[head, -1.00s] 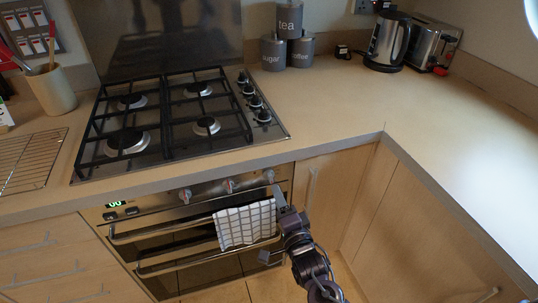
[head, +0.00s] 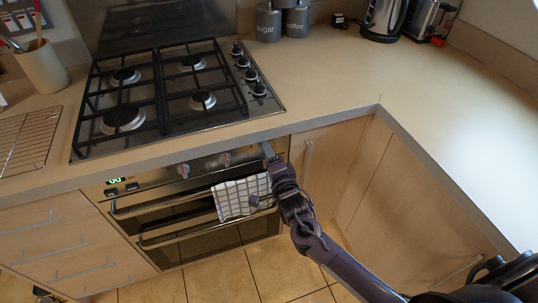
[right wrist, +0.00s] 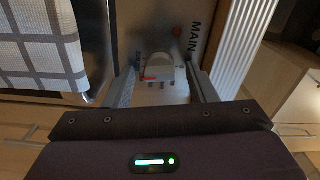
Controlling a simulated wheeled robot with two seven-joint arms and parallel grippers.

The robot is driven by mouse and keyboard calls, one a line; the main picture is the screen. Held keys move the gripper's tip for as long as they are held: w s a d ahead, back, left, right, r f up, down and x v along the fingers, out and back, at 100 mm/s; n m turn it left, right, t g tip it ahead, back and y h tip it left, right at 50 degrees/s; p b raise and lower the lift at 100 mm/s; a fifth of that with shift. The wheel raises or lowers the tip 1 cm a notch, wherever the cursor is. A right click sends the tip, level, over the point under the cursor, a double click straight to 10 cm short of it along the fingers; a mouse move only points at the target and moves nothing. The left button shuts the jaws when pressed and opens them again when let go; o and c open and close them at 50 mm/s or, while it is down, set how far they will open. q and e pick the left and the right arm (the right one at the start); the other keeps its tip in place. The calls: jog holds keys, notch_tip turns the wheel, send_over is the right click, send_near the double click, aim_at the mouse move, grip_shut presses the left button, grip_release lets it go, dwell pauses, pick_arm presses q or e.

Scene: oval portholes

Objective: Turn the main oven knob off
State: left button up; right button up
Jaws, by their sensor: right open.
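The main oven knob (right wrist: 160,70) is a pale round knob with a red mark, below the printed word MAIN, in the right wrist view. My right gripper (right wrist: 164,88) is open, with one finger on each side of this knob. I cannot tell whether the fingers touch it. In the head view my right gripper (head: 268,151) is at the right end of the oven's control panel and covers the knob there. Two other oven knobs, a left one (head: 183,170) and a middle one (head: 225,158), show beside it. My left gripper is not in view.
A checked towel (head: 240,196) hangs on the oven handle (head: 150,208), close to my right gripper, and also shows in the right wrist view (right wrist: 40,45). The counter edge (head: 335,116) overhangs the panel. The gas hob (head: 180,140) is above. Tiled floor (head: 265,265) is clear.

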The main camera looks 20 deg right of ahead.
jog(key=c, duration=1)
jog(key=shift+o, duration=0.2)
